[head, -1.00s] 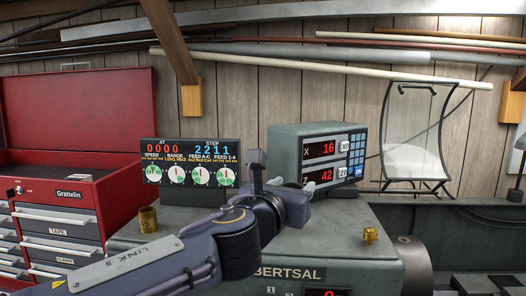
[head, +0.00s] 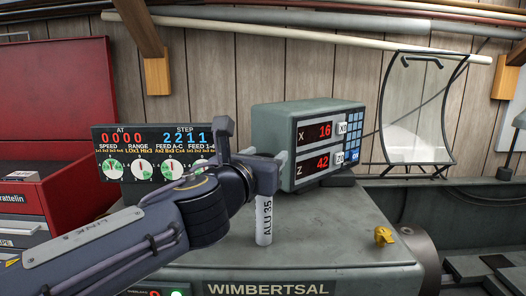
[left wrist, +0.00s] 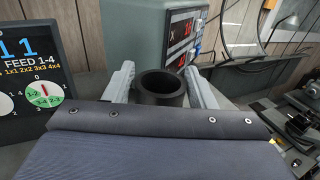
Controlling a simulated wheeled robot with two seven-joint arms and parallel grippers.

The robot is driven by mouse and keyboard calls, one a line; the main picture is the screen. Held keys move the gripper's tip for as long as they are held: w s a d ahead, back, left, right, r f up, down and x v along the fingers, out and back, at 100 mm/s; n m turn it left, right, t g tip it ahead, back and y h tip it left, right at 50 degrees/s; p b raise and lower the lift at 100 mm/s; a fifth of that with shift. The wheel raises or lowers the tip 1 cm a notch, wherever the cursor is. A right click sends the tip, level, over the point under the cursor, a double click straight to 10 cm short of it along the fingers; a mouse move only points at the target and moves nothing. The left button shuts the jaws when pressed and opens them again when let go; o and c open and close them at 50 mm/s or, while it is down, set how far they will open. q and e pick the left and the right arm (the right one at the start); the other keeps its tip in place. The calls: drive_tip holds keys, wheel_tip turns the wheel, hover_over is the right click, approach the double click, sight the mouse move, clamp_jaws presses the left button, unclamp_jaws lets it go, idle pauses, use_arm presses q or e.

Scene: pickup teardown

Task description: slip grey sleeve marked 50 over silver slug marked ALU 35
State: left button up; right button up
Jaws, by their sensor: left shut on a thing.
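My left gripper (head: 281,162) is above the grey machine top and partly hidden by its own wrist in the head view. In the left wrist view (left wrist: 162,98) its two fingers are shut on a dark grey sleeve (left wrist: 163,82), a hollow ring with its open top facing the camera. The sleeve's mark does not show, and the head view hides the sleeve behind my gripper. The silver slug marked ALU 35 (head: 264,222) stands upright on the machine top below my gripper. Its upper end is hidden, so I cannot tell whether sleeve and slug touch. My right gripper is not in view.
A grey readout box (head: 318,140) stands close behind my left gripper. A dial panel (head: 150,137) is at the left, behind my arm. A small brass part (head: 384,236) lies on the machine top (head: 335,235) at the right, with clear surface between it and the slug.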

sight(260, 220)
use_arm(q)
drive_tip(key=shift+s+f+b, duration=0.1)
drive_tip(key=shift+f+b, duration=0.35)
drive_tip(key=shift+f, duration=0.25)
drive_tip(key=shift+f+b, duration=0.5)
drive_tip(key=shift+f, duration=0.2)
clamp_jaws()
drive_tip(key=shift+w+f+b, duration=0.25)
drive_tip(key=shift+f+b, duration=0.45)
drive_tip(key=shift+f, duration=0.05)
drive_tip(key=shift+s+f+b, duration=0.25)
drive_tip(key=shift+f+b, duration=0.1)
drive_tip(key=shift+b, duration=0.15)
wheel_tip(260, 220, down, 3)
drive_tip(key=b, duration=0.3)
drive_tip(key=shift+f, duration=0.2)
drive_tip(key=shift+f+b, duration=2.1)
drive_tip(key=shift+b, duration=0.15)
